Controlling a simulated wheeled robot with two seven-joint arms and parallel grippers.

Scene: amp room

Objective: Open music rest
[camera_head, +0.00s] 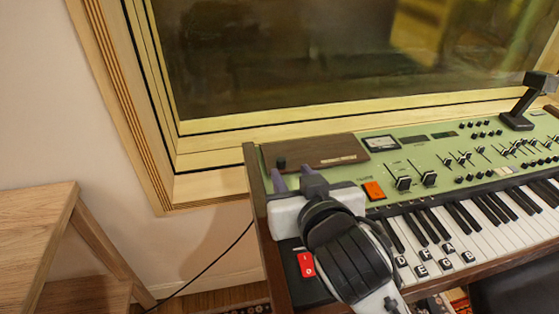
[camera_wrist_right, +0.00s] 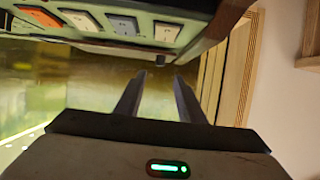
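A brown wooden panel (camera_head: 315,150), which looks like the folded music rest, lies flat on the left end of the green keyboard top. A small dark knob (camera_head: 281,162) stands at its left end. My right gripper (camera_head: 294,178) is just in front of the panel and knob, with its two fingers apart and nothing between them. In the right wrist view the fingers (camera_wrist_right: 160,77) are open, and the small knob (camera_wrist_right: 160,60) lies just beyond and between the tips. My left gripper is out of view.
The green control panel (camera_head: 440,150) with sliders and an orange switch (camera_head: 374,190) lies to the right, above the keys (camera_head: 470,225). A black bracket (camera_head: 517,118) stands at far right. A framed window (camera_head: 300,60) is behind. A wooden table (camera_head: 35,225) is at left.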

